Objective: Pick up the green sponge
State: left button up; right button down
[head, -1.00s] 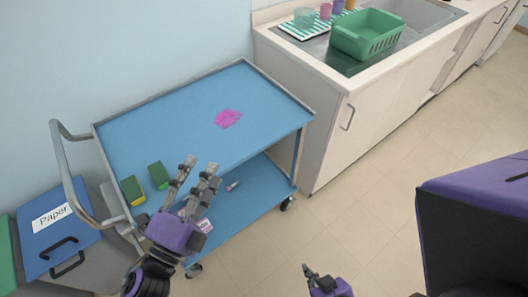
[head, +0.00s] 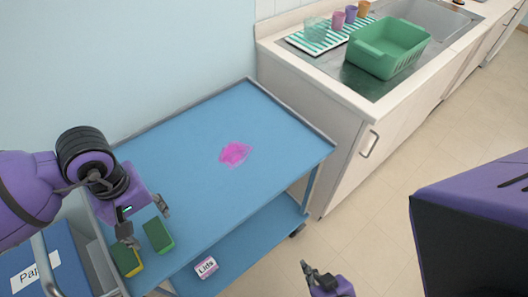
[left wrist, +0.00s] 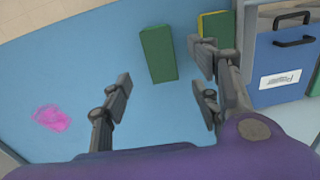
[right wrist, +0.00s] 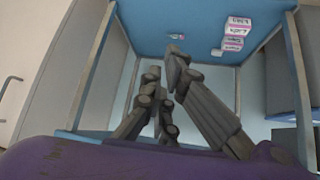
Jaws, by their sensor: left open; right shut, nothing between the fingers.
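A green sponge (head: 158,237) lies on the blue top of a cart (head: 195,185), near its left end. It also shows in the left wrist view (left wrist: 158,55). A second sponge (head: 128,258), green and yellow, lies just left of it and is partly hidden by a finger in the left wrist view (left wrist: 214,27). My left gripper (head: 147,222) is open and empty above the cart top, close to both sponges. In its wrist view, the green sponge sits between and beyond the fingers (left wrist: 160,85). My right gripper (head: 309,268) is shut and empty, low in front of the cart.
A pink stain (head: 235,154) marks the cart top. A small labelled box (head: 206,267) sits on the lower shelf. A lidded blue paper bin (head: 60,262) stands left of the cart. The counter at the back right holds a green basin (head: 388,50) and several cups.

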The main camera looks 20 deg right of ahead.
aim_at(157, 233)
pick_arm(q)
jog(key=shift+s+f, duration=0.35)
jog(key=shift+f, duration=0.2)
jog(key=shift+s+f, duration=0.3)
jog(key=shift+f, duration=0.2)
jog(key=f, duration=0.2)
jog(key=w+f+p, duration=0.1)
jog(key=f, duration=0.1)
jog(key=shift+f, duration=0.6)
pick_arm(e)
jog(key=s, duration=0.3)
jog(key=shift+s+f+g, duration=0.25)
jog(key=shift+g, duration=0.05)
pick_arm(q)
jog(key=shift+c, duration=0.3)
jog(key=c, duration=0.8)
pick_arm(e)
jog(key=shift+d, duration=0.1)
